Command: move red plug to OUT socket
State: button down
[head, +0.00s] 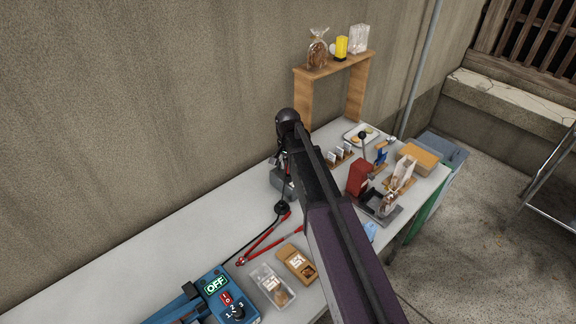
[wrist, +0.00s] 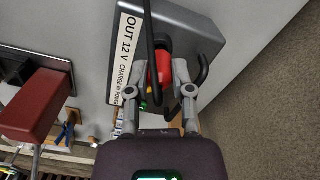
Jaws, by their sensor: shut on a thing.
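My gripper (wrist: 161,80) is shut on the red plug (wrist: 163,66), which sits between its two fingers in the wrist view. The plug is against or just over the face of a grey power box (wrist: 195,25). A white label on that box (wrist: 127,55) reads "OUT 12 V" and "CHARGE IN", beside the plug. A black round part shows at the plug's far end; I cannot tell whether the plug is seated in a socket. In the head view the grey box (head: 279,182) stands near the wall, and my arm hides the plug.
A black cable (wrist: 149,25) crosses the box near the plug. A red press (head: 358,177) stands right of my arm. The left table surface (head: 150,262) is clear.

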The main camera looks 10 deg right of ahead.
jog(key=shift+f+b, duration=0.6)
jog(key=shift+f, duration=0.05)
jog(key=shift+c, duration=2.1)
grip_release()
jog(key=shift+r, duration=0.25)
notch_tip(320, 180, up, 6)
jog(key=p, duration=0.7)
jog(key=shift+r, duration=0.15)
jog(key=s+d+f+b, duration=0.1)
jog(key=s+d, duration=0.5)
jog(key=s, duration=0.6)
jog(key=shift+s+f+b, duration=0.3)
jog(key=shift+f+b, duration=0.1)
jog(key=shift+b, duration=0.1)
jog(key=shift+d, duration=0.1)
jog(key=s+a+n, duration=0.1)
jog(key=s+n, duration=0.5)
jog(key=s, duration=0.2)
jog(key=shift+n, duration=0.4)
